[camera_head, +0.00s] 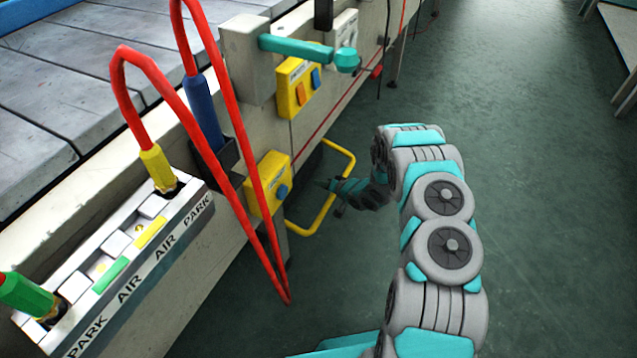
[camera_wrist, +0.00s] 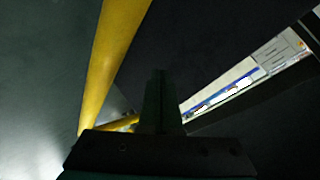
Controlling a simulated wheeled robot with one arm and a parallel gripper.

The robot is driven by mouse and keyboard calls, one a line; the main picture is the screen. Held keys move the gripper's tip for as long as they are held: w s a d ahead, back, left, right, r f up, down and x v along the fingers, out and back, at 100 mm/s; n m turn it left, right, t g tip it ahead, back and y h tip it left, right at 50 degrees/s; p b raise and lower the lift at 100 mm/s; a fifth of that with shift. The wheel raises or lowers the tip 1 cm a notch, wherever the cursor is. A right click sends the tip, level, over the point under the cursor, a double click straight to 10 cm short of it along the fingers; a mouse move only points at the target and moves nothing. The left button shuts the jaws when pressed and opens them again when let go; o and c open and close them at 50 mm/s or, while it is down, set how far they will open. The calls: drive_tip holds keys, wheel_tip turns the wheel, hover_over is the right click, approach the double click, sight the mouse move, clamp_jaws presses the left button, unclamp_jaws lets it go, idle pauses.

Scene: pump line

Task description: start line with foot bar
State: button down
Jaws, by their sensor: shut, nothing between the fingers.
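The yellow foot bar (camera_head: 328,212) is a bent loop low on the side of the conveyor frame. My gripper (camera_head: 323,183) reaches in from the right, with its fingertips over the inside of the loop in the head view. I cannot tell whether it touches the bar. In the wrist view, the closed fingers (camera_wrist: 161,74) point up the middle and hold nothing. The yellow bar (camera_wrist: 112,60) runs steeply along their left side, apart from the fingertips, and another yellow piece shows behind the finger base.
Yellow button boxes (camera_head: 268,184) and (camera_head: 298,88) sit on the frame above the bar. A teal lever (camera_head: 297,47) juts out above them. Red hoses (camera_head: 185,113) loop down left of the bar, near a PARK/AIR panel (camera_head: 125,270). Green floor (camera_head: 545,200) is clear at right.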

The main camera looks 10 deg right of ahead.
drive_tip(key=shift+a+f, duration=0.15)
drive_tip(key=shift+f, duration=0.4)
idle(0.4)
drive_tip(key=shift+r, duration=0.2)
idle(0.4)
drive_tip(key=shift+s+d+r+p, duration=0.15)
drive_tip(key=shift+r+p, duration=0.25)
drive_tip(key=shift+r, duration=0.3)
drive_tip(key=shift+d+r+p, duration=0.2)
drive_tip(key=shift+r+p, duration=0.25)
drive_tip(key=shift+r, duration=0.2)
drive_tip(key=shift+s+d+r+p, duration=0.15)
drive_tip(key=shift+r+p, duration=0.25)
drive_tip(key=shift+r, duration=0.3)
drive_tip(key=r+p, duration=0.2)
drive_tip(key=r, duration=0.1)
drive_tip(key=d+r, duration=0.1)
drive_tip(key=shift+s+r+p, duration=0.35)
drive_tip(key=shift+r+p, duration=0.05)
